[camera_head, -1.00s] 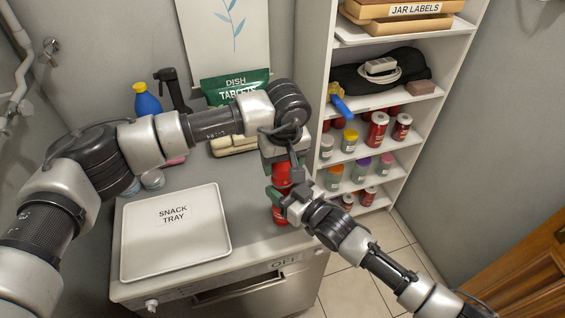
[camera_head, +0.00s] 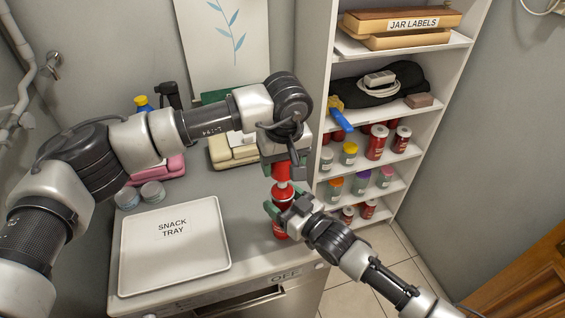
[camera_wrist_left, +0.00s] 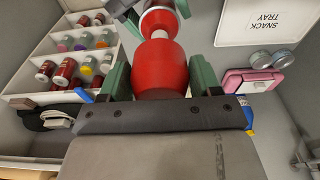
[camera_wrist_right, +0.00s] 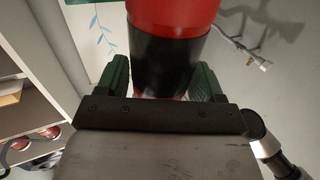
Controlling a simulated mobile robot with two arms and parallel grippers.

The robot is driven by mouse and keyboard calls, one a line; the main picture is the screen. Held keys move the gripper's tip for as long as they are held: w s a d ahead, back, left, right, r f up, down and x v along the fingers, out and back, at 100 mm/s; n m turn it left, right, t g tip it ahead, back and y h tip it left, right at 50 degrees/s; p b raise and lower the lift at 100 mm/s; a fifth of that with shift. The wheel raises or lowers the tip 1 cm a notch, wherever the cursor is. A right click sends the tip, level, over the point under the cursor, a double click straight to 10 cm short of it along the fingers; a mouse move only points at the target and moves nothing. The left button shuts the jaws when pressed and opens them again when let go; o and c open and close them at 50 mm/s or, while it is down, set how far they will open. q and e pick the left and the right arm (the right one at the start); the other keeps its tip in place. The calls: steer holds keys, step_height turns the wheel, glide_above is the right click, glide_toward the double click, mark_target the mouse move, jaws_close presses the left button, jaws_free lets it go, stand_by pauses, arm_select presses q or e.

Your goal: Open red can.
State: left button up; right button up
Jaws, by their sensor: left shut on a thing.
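The red can (camera_head: 280,222) stands upright near the counter's right edge. My right gripper (camera_head: 284,208) is shut around its body; the right wrist view shows the can's red and black side (camera_wrist_right: 168,60) between the fingers. Above it, my left gripper (camera_head: 283,169) is shut on the can's red lid (camera_head: 281,172), which fills the space between the fingers in the left wrist view (camera_wrist_left: 160,72). A pale narrow part (camera_wrist_left: 160,34) shows between lid and body. I cannot tell whether the lid still touches it.
A white snack tray (camera_head: 150,255) lies on the counter to the left. Behind it are two small round tins (camera_head: 152,192), a pink box (camera_head: 172,167) and a cream box (camera_head: 228,152). A white shelf (camera_head: 320,60) with several jars stands close on the right.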

steer(key=shift+o, duration=1.2)
